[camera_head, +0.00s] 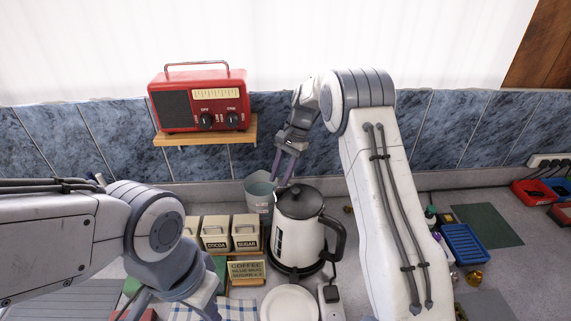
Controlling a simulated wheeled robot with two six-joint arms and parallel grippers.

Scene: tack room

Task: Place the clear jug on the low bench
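The clear jug (259,193) is a pale, see-through vessel standing behind the kettle, near the tiled wall. Its lower part is partly hidden by the sugar canister and the kettle. My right gripper (280,180) points down at the jug's right rim, its two fingers visibly apart. I cannot tell whether they touch the jug. My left gripper is at the lower left, its fingers mostly hidden or cut off by the frame. I cannot make out the low bench with certainty.
A white kettle (298,235) with a black lid stands right in front of the jug. Cocoa (215,233) and sugar (246,233) canisters stand to its left. A white plate (289,304) lies in front. A red radio (199,100) sits on a wooden shelf (175,139) above.

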